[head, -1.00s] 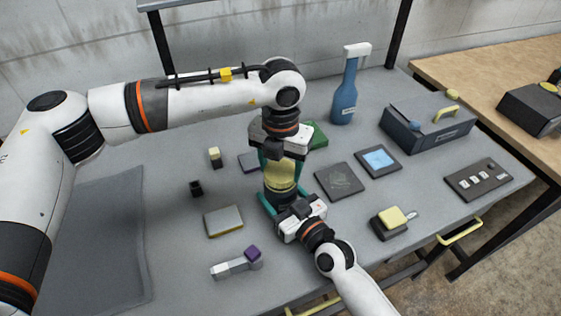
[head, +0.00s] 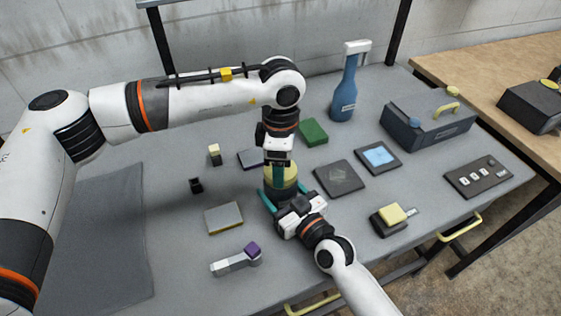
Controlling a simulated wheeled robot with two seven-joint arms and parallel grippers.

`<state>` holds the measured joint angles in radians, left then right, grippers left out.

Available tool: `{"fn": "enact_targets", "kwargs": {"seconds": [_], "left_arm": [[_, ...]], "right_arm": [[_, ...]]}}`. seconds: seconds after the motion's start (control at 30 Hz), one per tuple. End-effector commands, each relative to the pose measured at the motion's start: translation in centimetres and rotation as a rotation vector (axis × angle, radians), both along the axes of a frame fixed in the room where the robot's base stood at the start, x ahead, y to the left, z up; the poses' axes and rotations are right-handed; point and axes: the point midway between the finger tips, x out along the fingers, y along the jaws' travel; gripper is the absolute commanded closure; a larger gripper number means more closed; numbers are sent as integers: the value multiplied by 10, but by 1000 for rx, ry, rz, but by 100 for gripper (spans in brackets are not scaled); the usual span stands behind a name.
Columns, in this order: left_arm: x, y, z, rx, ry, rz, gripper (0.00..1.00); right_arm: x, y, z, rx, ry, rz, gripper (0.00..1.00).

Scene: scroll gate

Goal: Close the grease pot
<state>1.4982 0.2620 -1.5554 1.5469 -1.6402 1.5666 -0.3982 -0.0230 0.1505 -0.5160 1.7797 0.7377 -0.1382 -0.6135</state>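The grease pot (head: 283,181) is a squat pale yellow and dark pot standing on the grey table, mostly covered by my grippers. My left gripper (head: 279,177) points down over the pot's top from above; one teal finger shows in front of the pale yellow part. My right gripper (head: 274,195) comes in low from the front, its teal fingers spread to either side of the pot's base. Whether the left fingers touch a lid, and whether the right fingers press on the pot, is hidden.
A blue spray bottle (head: 345,88), a green block (head: 313,132) and a dark blue toolbox (head: 428,122) stand behind and to the right. Flat dark plates (head: 339,178) lie right of the pot. A grey tool with a purple end (head: 236,260) lies in front.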

Motion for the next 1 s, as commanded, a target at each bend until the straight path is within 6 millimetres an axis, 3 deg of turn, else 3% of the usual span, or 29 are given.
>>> {"fn": "enact_targets", "kwargs": {"seconds": [1.0], "left_arm": [[1,1,0,1,-2,-2067,60]], "right_arm": [[0,-1,-1,-1,3,-1,97]]}}
